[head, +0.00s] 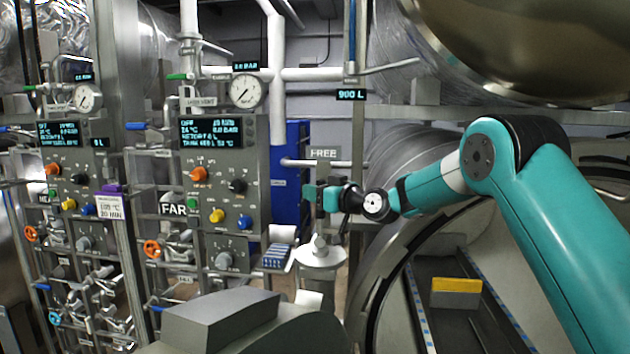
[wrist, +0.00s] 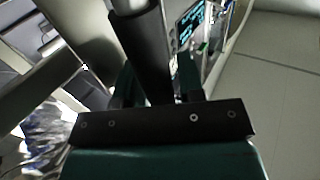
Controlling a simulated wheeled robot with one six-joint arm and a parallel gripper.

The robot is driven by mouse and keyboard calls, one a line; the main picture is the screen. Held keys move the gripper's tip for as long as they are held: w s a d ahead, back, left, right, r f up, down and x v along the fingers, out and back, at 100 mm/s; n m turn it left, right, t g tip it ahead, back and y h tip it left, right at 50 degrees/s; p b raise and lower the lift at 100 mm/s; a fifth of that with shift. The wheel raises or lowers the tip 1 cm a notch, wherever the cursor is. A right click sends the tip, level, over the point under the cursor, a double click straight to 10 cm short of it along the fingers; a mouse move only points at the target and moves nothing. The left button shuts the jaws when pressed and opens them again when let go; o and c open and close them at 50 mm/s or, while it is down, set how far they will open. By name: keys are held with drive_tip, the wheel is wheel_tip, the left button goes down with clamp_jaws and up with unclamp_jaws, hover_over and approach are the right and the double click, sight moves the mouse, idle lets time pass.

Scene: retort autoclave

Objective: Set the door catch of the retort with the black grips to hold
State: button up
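My gripper (head: 324,197) is at the upright lever of the door catch (head: 319,245), at the left edge of the open round retort mouth (head: 385,275). The lever rises from a pale round mount, below a sign reading FREE (head: 323,153). In the wrist view a dark round bar (wrist: 143,50), seemingly the lever's grip, runs between the two fingers of my gripper (wrist: 157,85). The bar nearly fills the space between them. A thin light gap seems to show on its right side, so firm contact on both sides is unclear. My arm partly covers the retort mouth.
Left of the catch stand control panels (head: 218,180) with coloured knobs, a gauge (head: 243,90) and valve handles. A blue cabinet (head: 291,175) is behind. A yellow-topped block (head: 456,292) sits inside the retort. A large metal vessel (head: 530,45) hangs overhead at right.

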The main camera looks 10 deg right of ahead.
drive_tip(key=shift+w+a, duration=0.15)
drive_tip(key=shift+w, duration=0.05)
clamp_jaws()
